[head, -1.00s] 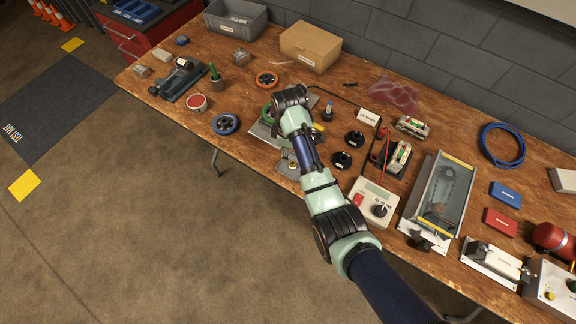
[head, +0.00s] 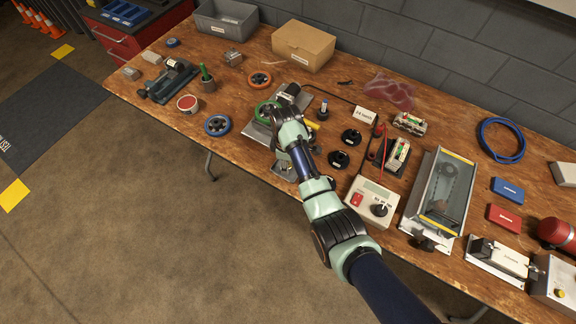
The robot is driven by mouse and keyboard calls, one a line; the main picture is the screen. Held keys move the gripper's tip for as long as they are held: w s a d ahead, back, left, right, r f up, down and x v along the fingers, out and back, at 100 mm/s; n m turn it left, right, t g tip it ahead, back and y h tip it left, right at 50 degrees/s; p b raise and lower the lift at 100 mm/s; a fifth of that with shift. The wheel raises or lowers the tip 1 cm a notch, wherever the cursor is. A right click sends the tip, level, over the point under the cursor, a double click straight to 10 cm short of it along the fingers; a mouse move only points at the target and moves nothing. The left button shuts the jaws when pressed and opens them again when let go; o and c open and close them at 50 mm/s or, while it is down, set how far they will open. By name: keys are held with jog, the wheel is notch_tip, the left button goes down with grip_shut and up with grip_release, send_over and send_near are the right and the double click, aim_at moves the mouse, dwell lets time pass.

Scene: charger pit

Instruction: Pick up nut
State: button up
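I cannot make out a nut for certain in the head view. The dark end of my arm, with my gripper (head: 288,94), is over the metal plate (head: 257,133) near the middle of the table, just right of a green ring (head: 266,110). My wrist and forearm cover part of that plate and whatever lies beneath. The fingertips cannot be seen clearly, so I cannot tell whether they are open or hold anything. A small metal fixture (head: 284,170) shows beside my forearm at the table's front edge.
Black knobs (head: 345,148), a white meter box (head: 371,203) and a clear-covered case (head: 440,197) stand to the right. A cardboard box (head: 303,45) and grey bin (head: 226,18) stand behind.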

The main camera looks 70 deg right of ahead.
grip_shut()
jog(key=shift+r, duration=0.15)
notch_tip(320, 180, up, 20)
jog(key=p, duration=0.9)
jog(key=shift+p, duration=0.4)
jog(key=shift+w, duration=0.1)
